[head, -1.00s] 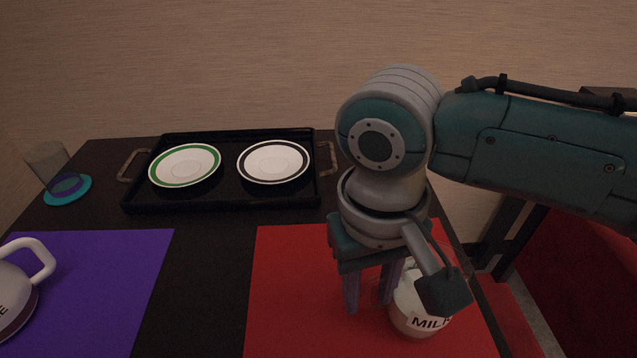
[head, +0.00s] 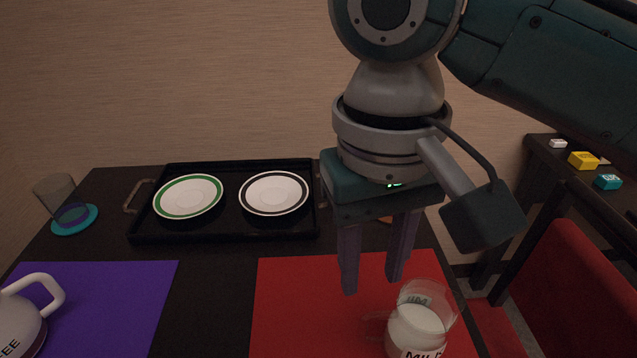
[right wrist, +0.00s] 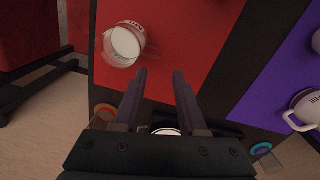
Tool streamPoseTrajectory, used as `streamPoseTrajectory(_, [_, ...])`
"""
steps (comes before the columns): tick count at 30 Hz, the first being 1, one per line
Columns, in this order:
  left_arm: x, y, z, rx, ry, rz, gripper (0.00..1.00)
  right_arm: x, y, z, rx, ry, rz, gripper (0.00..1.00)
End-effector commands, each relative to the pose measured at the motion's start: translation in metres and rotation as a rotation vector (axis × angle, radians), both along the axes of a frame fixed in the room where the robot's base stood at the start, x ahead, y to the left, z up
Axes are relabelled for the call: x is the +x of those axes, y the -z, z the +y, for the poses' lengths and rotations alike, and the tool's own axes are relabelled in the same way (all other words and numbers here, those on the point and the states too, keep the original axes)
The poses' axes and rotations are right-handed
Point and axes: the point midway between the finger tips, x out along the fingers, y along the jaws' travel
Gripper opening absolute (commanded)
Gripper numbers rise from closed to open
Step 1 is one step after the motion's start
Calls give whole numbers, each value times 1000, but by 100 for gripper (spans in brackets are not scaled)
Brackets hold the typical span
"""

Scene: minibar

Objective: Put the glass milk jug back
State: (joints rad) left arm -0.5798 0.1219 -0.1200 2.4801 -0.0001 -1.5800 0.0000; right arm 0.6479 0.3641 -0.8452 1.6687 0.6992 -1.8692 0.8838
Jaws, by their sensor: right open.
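The glass milk jug (head: 419,326) stands upright on the red mat (head: 300,300), near its right edge in the head view. It is clear glass with white milk and a MILK label, and its handle points left. It also shows in the right wrist view (right wrist: 124,43), at the upper left. My right gripper (head: 371,287) is open and empty, above the red mat and behind the jug, apart from it. Its two fingers show in the right wrist view (right wrist: 160,74) with nothing between them. My left gripper is not in view.
A black tray (head: 225,232) with two plates stands at the back. A glass on a teal coaster (head: 75,226) is at the left. A white coffee pot (head: 22,322) stands on the purple mat (head: 115,300). A red chair (head: 575,290) is at the right.

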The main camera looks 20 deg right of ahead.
Motion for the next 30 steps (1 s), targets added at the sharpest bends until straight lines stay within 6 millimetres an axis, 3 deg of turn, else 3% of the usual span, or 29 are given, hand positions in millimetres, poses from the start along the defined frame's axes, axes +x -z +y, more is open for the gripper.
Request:
streamPoseTrajectory(7, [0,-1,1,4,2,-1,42,-9,2,10,39,-37,-5,41])
streamPoseTrajectory(12, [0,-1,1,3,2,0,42,-43,20,37,188,-156,-72,41])
streamPoseTrajectory(15, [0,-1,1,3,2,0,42,-64,26,39,254,-194,-152,41])
streamPoseTrajectory(17, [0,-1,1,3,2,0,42,-77,28,31,260,-200,-200,41])
streamPoseTrajectory(24, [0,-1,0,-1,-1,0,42,-121,27,-35,114,-198,-305,41])
streamPoseTrajectory(30, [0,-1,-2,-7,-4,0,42,-138,23,-62,29,-207,-314,41])
